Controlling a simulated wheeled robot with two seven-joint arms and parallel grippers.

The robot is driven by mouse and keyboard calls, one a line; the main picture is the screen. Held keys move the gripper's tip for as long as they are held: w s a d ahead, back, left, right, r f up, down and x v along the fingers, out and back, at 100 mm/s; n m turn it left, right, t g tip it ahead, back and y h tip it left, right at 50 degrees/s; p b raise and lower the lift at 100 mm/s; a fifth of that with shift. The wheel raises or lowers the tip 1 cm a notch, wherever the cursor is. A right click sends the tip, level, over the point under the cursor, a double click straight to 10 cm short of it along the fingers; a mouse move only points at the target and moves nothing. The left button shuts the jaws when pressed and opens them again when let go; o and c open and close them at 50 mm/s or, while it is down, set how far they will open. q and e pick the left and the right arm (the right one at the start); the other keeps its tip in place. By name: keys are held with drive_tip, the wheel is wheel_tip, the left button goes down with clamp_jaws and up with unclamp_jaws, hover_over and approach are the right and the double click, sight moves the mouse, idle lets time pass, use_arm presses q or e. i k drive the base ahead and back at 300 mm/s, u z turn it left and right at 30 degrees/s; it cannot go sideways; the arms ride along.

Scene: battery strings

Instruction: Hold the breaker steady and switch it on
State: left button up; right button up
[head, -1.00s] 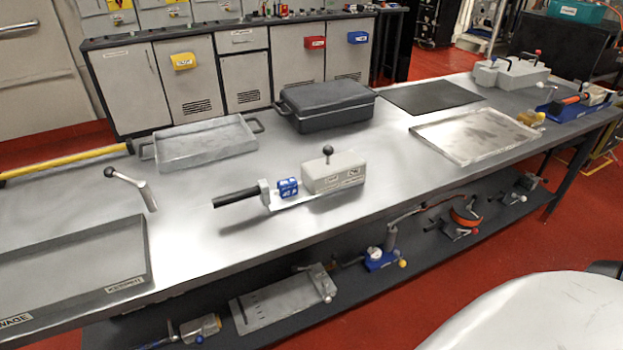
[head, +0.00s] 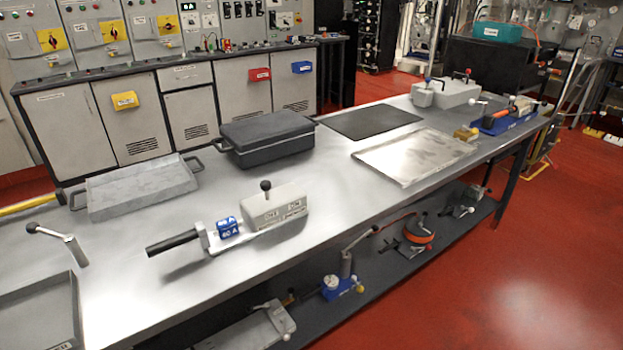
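The breaker (head: 274,207) stands on the metal workbench (head: 330,225), left of the middle of the head view. It is a light grey box with OFF and ON lettering on its front and a black ball-topped lever (head: 266,190) rising from its top. A plate runs left from it, bearing a blue block (head: 228,228) marked 60 A and ending in a black handle (head: 172,243). The lever stands roughly upright near the box's left half; its exact setting is hard to tell. Neither of my grippers shows in the head view.
A black lidded case (head: 266,140) and a grey tray (head: 140,190) stand behind the breaker. A dark mat (head: 372,121) and a shallow metal tray (head: 415,158) lie to the right. A ball-ended lever (head: 62,238) stands at left. Bare bench surrounds the breaker's front.

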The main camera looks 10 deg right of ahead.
sight(266, 185)
drive_tip(key=z, duration=0.5)
drive_tip(key=k, duration=0.65)
drive_tip(key=z, duration=0.45)
drive_tip(key=i, duration=1.25)
drive_tip(key=u, duration=1.25)
drive_tip(key=i, duration=0.6)
drive_tip(key=u, duration=0.55)
drive_tip(key=k, duration=0.35)
drive_tip(key=i, duration=0.35)
drive_tip(key=u, duration=0.05)
